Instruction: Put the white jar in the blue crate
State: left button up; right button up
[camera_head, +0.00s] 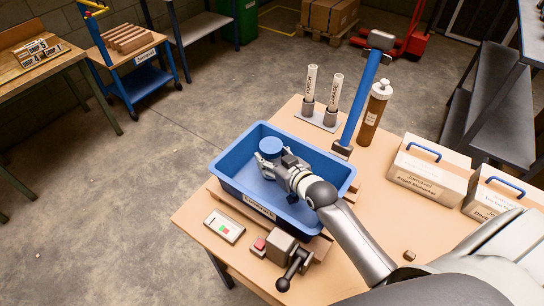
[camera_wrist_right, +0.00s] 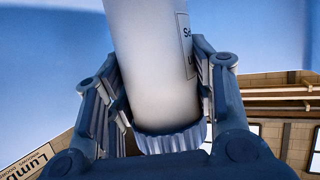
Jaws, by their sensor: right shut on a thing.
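The blue crate (camera_head: 229,170) stands near the left edge of the table, with a label on its front wall. My right gripper (camera_head: 270,157) is over the crate's left part, within its outline. It is shut on the white jar, whose blue lid (camera_head: 271,146) shows in the head view. In the right wrist view the jar's white body (camera_wrist_right: 155,65) and ridged blue lid (camera_wrist_right: 170,138) sit between the two fingers (camera_wrist_right: 163,95). I cannot tell whether the jar touches the crate floor. My left gripper is not in view.
A lever device (camera_head: 287,250) and a switch box (camera_head: 224,226) are in front. Blue-handled boxes (camera_head: 428,170) stand at right.

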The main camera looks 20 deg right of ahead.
jog(key=shift+f, duration=0.3)
jog(key=shift+f, duration=0.1)
jog(key=o, duration=1.1)
jog(key=shift+c, duration=0.2)
